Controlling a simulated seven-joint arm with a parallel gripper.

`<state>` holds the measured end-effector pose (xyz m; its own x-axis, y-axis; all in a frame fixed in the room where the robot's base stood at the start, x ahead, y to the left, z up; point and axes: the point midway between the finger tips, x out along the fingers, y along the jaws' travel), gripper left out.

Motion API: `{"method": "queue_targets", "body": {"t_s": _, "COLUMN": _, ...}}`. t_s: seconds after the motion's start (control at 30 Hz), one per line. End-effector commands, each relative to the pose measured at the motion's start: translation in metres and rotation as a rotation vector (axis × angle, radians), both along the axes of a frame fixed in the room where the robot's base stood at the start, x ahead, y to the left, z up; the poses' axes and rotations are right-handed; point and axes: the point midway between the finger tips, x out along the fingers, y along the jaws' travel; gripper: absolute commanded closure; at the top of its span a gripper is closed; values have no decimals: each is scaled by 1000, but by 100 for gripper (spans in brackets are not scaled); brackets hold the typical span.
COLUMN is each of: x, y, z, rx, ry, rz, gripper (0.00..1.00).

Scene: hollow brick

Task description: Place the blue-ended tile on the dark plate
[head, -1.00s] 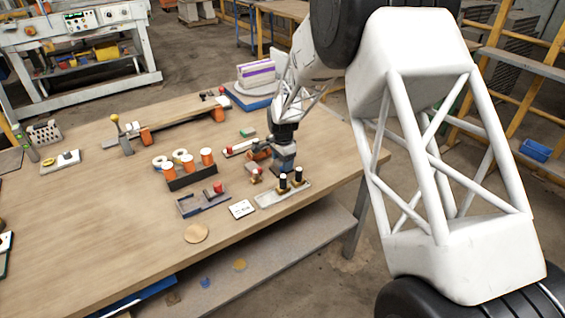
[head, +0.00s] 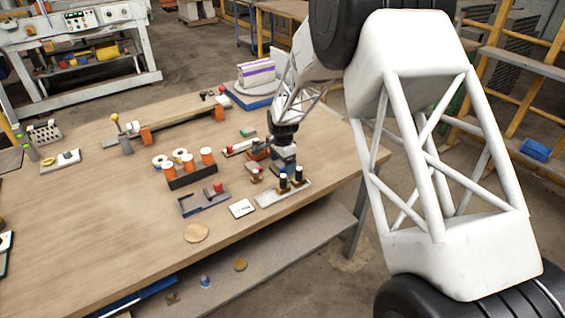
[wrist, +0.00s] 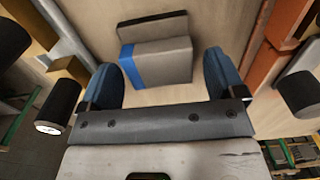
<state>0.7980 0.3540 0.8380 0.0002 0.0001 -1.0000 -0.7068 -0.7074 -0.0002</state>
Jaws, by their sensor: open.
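The blue-ended tile (wrist: 165,62) shows in the wrist view as a grey block with a blue band at its left end. It lies between and slightly beyond the fingertips of my open gripper (wrist: 163,78); clear gaps show on both sides. A second grey piece with a dark edge (wrist: 150,20) is just behind the tile; I cannot tell if it is the dark plate. In the head view my gripper (head: 286,168) is low over the right part of the table, and I cannot make out the tile there.
An orange bar (wrist: 282,45) stands close to the right finger in the wrist view. The table's left front is clear.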

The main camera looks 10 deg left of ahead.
Motion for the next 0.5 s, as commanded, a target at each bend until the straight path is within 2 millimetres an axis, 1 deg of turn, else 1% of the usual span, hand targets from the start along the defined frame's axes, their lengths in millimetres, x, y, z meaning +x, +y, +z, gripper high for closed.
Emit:
{"method": "queue_targets", "body": {"t_s": 0.17, "x": 0, "y": 0, "z": 5, "rx": 1, "ry": -1, "rz": 0, "gripper": 11}}
{"method": "queue_targets", "body": {"t_s": 0.27, "x": 0, "y": 0, "z": 12, "rx": 1, "ry": -1, "rz": 0, "gripper": 11}}
{"method": "queue_targets", "body": {"t_s": 0.5, "x": 0, "y": 0, "z": 42, "rx": 1, "ry": -2, "rz": 0, "gripper": 11}}
